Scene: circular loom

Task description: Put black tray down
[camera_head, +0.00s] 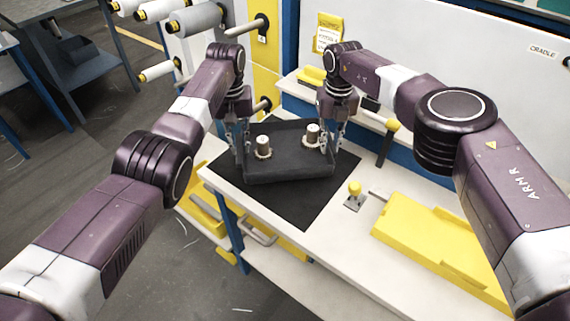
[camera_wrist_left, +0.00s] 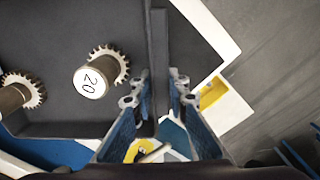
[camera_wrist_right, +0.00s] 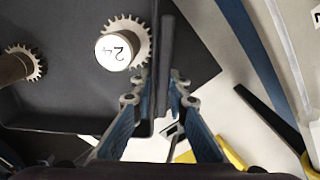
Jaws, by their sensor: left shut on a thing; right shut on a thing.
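The black tray (camera_head: 290,168) is over the black mat (camera_head: 325,190) on the white bench. It holds two metal gears with hubs; one hub is marked 20 (camera_wrist_left: 100,72) in the left wrist view, and the other gear (camera_wrist_right: 123,45) shows in the right wrist view. My left gripper (camera_head: 241,145) is shut on the tray's left wall. My right gripper (camera_head: 334,135) is shut on its right wall. The tray looks roughly level. I cannot tell whether its underside touches the mat.
A yellow-knobbed lever (camera_head: 354,192) and a yellow panel (camera_head: 440,245) are on the bench to the right. Spools (camera_head: 195,20) hang at the back left. Bare white bench (camera_head: 330,245) lies in front of the mat.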

